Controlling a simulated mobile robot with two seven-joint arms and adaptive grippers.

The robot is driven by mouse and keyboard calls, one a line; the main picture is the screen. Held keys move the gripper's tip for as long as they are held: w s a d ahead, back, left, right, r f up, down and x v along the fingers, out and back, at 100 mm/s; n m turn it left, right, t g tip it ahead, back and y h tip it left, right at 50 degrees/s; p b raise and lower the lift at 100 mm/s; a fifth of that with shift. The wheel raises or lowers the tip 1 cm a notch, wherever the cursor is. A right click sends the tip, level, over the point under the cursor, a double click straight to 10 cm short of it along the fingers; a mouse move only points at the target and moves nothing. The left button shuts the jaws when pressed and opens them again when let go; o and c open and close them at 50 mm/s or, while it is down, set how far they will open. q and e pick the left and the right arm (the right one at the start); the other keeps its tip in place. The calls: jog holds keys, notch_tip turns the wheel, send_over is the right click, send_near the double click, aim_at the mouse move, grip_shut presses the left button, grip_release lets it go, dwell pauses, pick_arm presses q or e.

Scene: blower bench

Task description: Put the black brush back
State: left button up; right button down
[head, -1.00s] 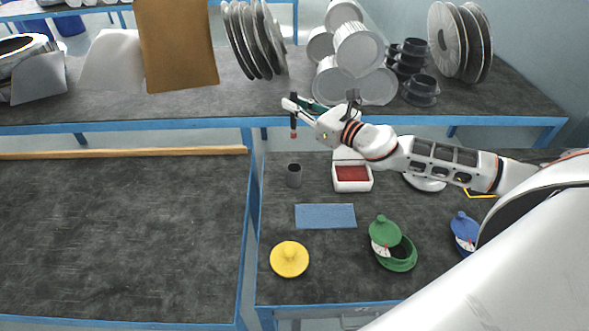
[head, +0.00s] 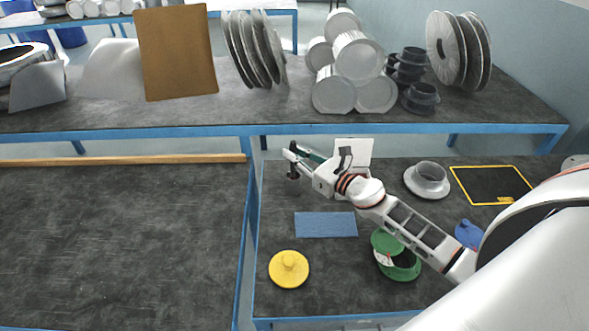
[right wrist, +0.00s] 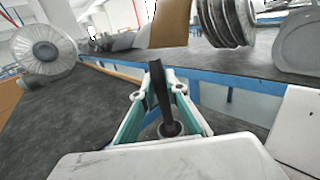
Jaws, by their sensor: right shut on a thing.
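The black brush (right wrist: 160,90) stands nearly upright between the teal-lined fingers of my right gripper (head: 293,156), which is shut on it. In the right wrist view the fingers (right wrist: 158,108) close around its dark handle. The small dark cup (head: 293,175) is directly below the gripper in the head view. The brush's lower end is at the cup's mouth or inside it; I cannot tell how deep, as the gripper covers part of it. My left gripper is not in view.
A grey flanged part (head: 428,178) and yellow-framed area (head: 492,185) are to the right.

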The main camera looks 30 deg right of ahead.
aim_at(294, 173)
notch_tip(294, 173, down, 4)
jog(key=shift+r+b, duration=0.25)
jog(key=shift+b, duration=0.75)
jog(key=shift+f, duration=0.4)
jog(key=shift+f, duration=0.1)
jog(key=c, duration=2)
grip_release()
jog(key=shift+b, duration=0.3)
